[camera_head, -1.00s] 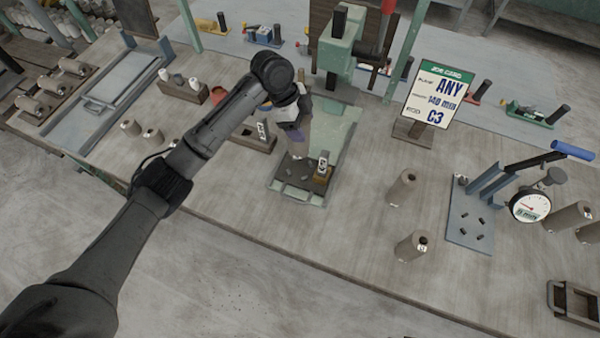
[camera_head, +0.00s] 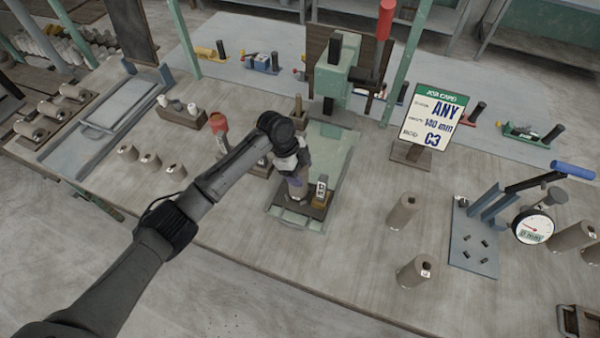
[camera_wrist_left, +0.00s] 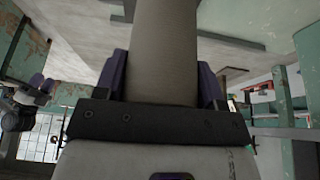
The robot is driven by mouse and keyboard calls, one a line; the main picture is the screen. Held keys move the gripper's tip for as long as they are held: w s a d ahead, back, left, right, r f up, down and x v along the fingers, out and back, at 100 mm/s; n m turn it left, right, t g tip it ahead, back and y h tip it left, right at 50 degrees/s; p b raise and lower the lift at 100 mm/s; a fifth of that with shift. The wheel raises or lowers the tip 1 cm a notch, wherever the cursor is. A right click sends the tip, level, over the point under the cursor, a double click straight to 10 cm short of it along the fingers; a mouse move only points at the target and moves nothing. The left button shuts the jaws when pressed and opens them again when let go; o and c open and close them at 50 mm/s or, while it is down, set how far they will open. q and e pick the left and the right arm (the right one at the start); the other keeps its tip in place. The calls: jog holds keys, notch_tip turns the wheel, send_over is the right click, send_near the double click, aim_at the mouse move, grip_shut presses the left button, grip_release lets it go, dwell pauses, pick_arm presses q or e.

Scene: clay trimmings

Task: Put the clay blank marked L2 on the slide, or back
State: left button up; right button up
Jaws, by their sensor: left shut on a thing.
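My left gripper (camera_head: 296,172) is shut on a clay blank (camera_head: 297,190), a grey-brown cylinder held roughly upright. In the left wrist view the blank (camera_wrist_left: 165,50) fills the space between the two purple finger pads. Its mark does not show, so I cannot read whether it is L2. The blank's lower end is at the dark plate of the slide (camera_head: 297,221), on the green press's bed; I cannot tell whether it touches. A small block with a white label (camera_head: 321,187) stands just right of the blank. My right gripper is not in view.
The green press (camera_head: 338,75) stands behind the slide. A job card (camera_head: 434,118) and a blue gauge stand (camera_head: 472,238) are at right. Bare table lies between slide and right blanks.

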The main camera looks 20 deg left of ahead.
pick_arm(q)
jog(key=shift+f, duration=0.6)
jog(key=shift+f, duration=0.15)
jog(key=o, duration=1.4)
jog(key=v, duration=1.2)
jog(key=shift+w, duration=0.1)
